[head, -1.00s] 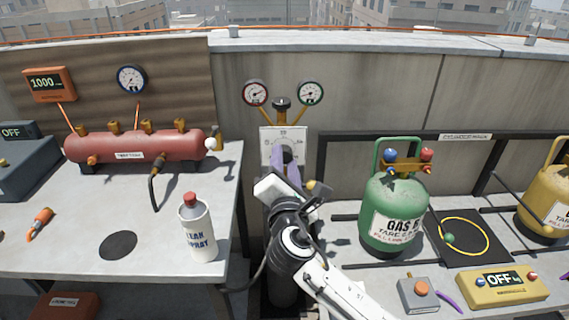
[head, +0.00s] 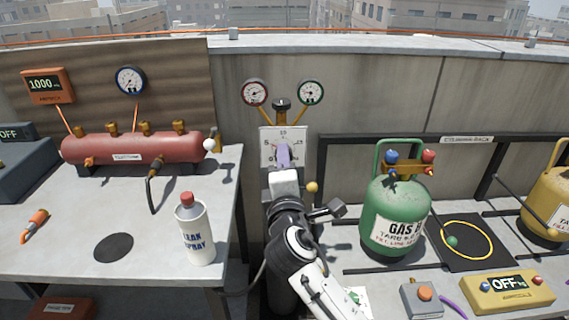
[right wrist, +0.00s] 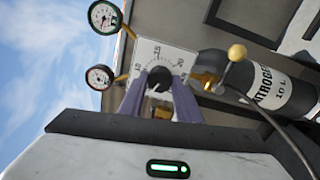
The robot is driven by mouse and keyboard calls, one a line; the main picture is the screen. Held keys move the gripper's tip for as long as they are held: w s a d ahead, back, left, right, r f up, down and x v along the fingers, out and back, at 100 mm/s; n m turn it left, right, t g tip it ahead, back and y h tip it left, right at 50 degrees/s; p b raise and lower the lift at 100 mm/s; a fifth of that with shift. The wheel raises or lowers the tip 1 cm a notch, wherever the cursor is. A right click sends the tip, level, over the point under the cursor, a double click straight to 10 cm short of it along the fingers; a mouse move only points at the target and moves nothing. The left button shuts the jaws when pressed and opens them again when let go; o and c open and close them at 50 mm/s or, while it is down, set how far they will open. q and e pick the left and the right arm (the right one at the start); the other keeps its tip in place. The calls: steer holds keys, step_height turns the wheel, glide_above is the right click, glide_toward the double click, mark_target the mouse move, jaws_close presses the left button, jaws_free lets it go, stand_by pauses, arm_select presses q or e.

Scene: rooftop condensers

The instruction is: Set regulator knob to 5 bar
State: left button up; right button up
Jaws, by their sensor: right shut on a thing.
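The regulator's white scale plate (head: 267,148) stands at the centre against the wall, with a gauge on each side above it. The black regulator knob (right wrist: 160,77) shows in the right wrist view in front of the plate. In the head view the knob is hidden behind my gripper. My right gripper (head: 284,157) is shut on the knob, with a purple finger on each side of it. The pointer's exact reading on the scale cannot be made out. The red-rimmed gauge (head: 255,93) is on the left and the green-rimmed gauge (head: 311,93) on the right. My left gripper is out of view.
A dark nitrogen cylinder (right wrist: 285,92) is below the regulator, with a brass ball (head: 312,187) near my wrist. The left bench holds a spray bottle (head: 195,232) and red tank (head: 125,148). A green gas bottle (head: 392,215) stands on the right rack.

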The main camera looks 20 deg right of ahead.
stand_by(0.4)
steer(key=o, duration=1)
steer(key=shift+c, duration=0.2)
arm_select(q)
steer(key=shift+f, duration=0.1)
arm_select(e)
steer(key=shift+o, duration=0.5)
